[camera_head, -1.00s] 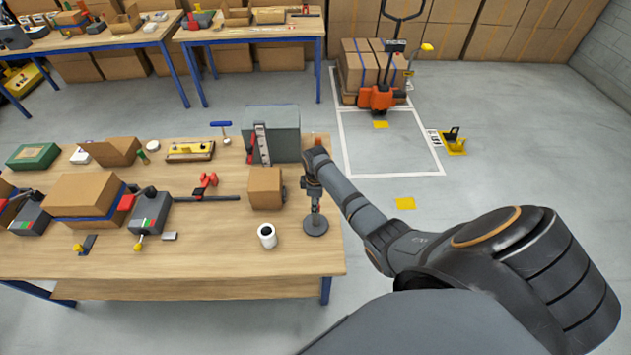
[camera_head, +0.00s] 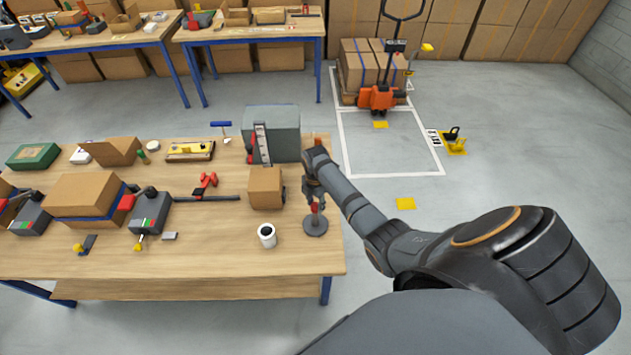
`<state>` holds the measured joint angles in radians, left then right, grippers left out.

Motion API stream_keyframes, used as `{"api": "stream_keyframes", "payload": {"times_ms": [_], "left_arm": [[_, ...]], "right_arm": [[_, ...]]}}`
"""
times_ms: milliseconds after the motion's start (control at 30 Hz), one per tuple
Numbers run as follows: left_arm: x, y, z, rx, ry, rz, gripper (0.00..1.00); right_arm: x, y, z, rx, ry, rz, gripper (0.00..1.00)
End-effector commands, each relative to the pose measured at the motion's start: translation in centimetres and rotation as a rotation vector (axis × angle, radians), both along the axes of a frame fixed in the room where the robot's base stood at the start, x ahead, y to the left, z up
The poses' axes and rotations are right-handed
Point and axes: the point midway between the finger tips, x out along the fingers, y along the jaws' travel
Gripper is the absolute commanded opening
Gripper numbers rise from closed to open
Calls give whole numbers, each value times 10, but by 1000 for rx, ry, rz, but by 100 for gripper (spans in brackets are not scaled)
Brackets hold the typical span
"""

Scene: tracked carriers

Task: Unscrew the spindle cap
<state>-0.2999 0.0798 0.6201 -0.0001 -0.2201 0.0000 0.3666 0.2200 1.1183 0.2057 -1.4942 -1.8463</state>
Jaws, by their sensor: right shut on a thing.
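The spindle stands upright on a round dark grey base (camera_head: 315,225) near the right edge of the wooden table. My right gripper (camera_head: 315,203) points down over it and is shut on the spindle cap at the top of the post. A small reddish-orange part shows between the fingers; the cap itself is mostly hidden by them. I cannot tell whether the cap is still on the thread. My left gripper is not in view.
A cardboard box (camera_head: 265,188) stands just left of my right gripper. A white mug (camera_head: 267,235) is in front of it. A grey-green case (camera_head: 272,133) stands behind. The table's front middle (camera_head: 200,265) is clear.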

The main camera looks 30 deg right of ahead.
Motion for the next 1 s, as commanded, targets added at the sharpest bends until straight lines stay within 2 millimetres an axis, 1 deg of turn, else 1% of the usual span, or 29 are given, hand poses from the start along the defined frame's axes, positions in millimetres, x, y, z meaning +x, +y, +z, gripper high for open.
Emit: {"api": "stream_keyframes", "payload": {"times_ms": [100, 167, 400, 467, 600, 700, 1000], "left_arm": [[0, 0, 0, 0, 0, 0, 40], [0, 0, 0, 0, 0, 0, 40], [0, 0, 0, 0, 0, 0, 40], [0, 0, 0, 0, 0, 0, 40], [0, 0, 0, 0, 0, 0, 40], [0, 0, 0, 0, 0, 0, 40], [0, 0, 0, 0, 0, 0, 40]], "right_arm": [[-1, 0, -1, 1, 2, 13, 10], [-1, 0, -1, 1, 2, 76, 10], [-1, 0, -1, 1, 2, 585, 10], [-1, 0, -1, 1, 2, 596, 10], [-1, 0, 2, 1, 2, 726, 10], [-1, 0, 3, 1, 3, 784, 10], [0, 0, 5, -1, 1, 786, 10]]}}
